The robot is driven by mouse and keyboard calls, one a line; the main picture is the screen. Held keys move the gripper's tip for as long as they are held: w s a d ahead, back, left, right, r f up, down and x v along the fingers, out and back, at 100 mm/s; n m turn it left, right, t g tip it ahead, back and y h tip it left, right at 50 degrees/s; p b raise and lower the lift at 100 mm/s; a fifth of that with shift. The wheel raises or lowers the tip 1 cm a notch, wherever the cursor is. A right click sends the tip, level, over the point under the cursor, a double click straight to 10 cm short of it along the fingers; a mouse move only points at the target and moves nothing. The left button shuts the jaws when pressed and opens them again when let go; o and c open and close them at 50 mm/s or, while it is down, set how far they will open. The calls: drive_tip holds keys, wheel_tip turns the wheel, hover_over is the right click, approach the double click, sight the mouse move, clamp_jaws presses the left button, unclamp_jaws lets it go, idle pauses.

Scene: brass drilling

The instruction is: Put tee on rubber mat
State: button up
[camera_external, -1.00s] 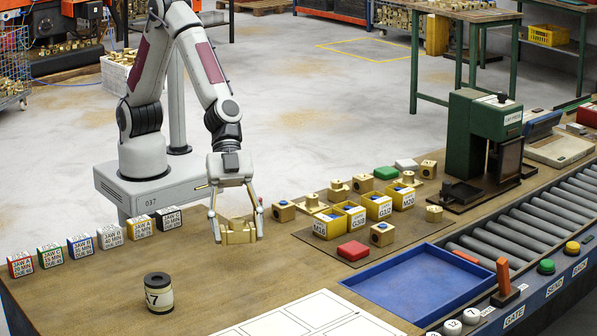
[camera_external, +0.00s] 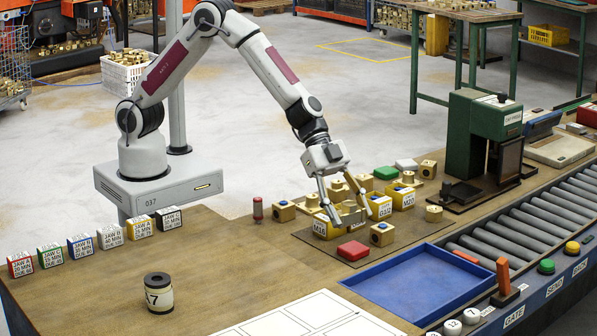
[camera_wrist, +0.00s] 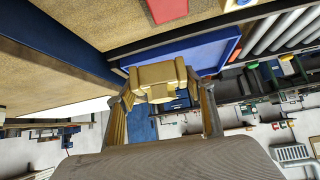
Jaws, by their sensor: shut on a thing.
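My gripper (camera_external: 348,214) is shut on the brass tee (camera_external: 352,217), which also shows between the fingers in the wrist view (camera_wrist: 158,78). In the external view the tee is in front of the yellow bins, over the dark rubber mat (camera_external: 412,229). It partly covers the bin labels. Whether the tee is clear of the bins or touches one cannot be told. The mat carries the yellow bins (camera_external: 378,207), a red block (camera_external: 353,250) and several brass fittings.
A blue tray (camera_external: 410,285) lies in front of the mat, beside the roller conveyor (camera_external: 520,225). A green press (camera_external: 475,140) stands behind right. A small red-handled item (camera_external: 258,208) stands left of the mat. The table's middle left is clear around a labelled roll (camera_external: 158,293).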

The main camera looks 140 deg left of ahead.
drive_tip(key=s+a, duration=0.2)
drive_tip(key=a, duration=1)
drive_tip(key=s+a+n+y, duration=0.1)
drive_tip(key=s+a, duration=0.1)
drive_tip(key=a, duration=0.9)
drive_tip(key=shift+s+a, duration=0.35)
hover_over(409, 231)
drive_tip(key=s, duration=0.3)
drive_tip(key=shift+s+f, duration=0.15)
drive_tip(key=shift+f, duration=3)
drive_tip(key=shift+f, duration=1.85)
drive_tip(key=shift+f, duration=0.2)
